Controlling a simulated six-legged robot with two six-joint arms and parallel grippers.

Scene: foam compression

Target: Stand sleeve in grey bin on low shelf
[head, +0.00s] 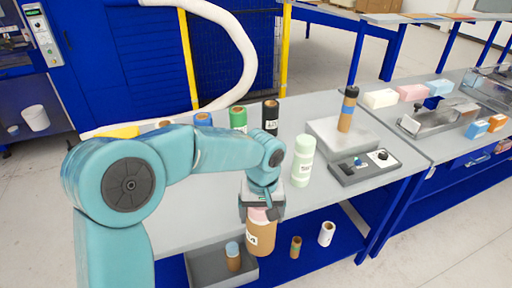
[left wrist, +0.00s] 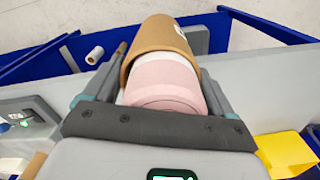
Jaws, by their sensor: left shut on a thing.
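My left gripper (head: 262,208) is shut on the brown sleeve (head: 261,239), which has a pink roll inside that sticks out toward the palm. The sleeve hangs roughly upright below the gripper, in front of the table edge and beside the grey bin. In the left wrist view the fingers (left wrist: 163,85) flank the pink roll (left wrist: 160,84), with the brown sleeve (left wrist: 160,36) beyond. The exact finger contact is unclear.
On the low shelf (head: 322,258), a small brown roll (head: 296,246) and a white roll (head: 327,233) stand right of the bin.

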